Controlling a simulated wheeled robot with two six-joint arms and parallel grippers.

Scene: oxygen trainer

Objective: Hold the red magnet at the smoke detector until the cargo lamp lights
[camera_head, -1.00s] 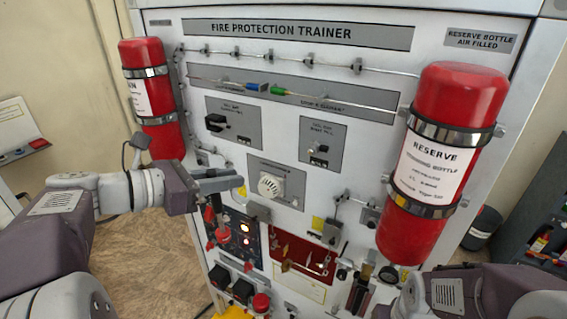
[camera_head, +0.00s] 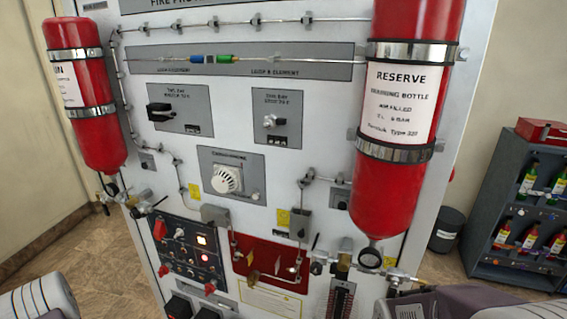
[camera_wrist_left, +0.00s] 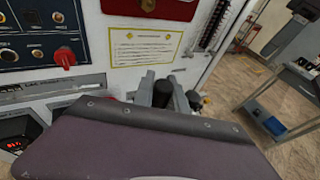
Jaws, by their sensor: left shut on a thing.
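The smoke detector (camera_head: 227,180) is a round white unit on a grey plate in the middle of the trainer, with nothing at it. On the dark control panel (camera_head: 183,256) at lower left, an upper lamp (camera_head: 202,240) glows bright yellow-white and a lamp below it glows orange-red. I cannot read which is the cargo lamp. My left gripper (camera_wrist_left: 172,94) shows only in the left wrist view, behind its purple housing, low before the trainer. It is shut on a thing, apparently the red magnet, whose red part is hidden. My right gripper is out of view.
The red reserve bottle (camera_head: 395,195) projects from the trainer's right side, another red bottle (camera_head: 85,100) from its left. Valves and pipes stick out below the detector. A grey shelf (camera_head: 515,215) with bottles stands at right. A yellow-bordered label (camera_wrist_left: 145,47) is before the left wrist.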

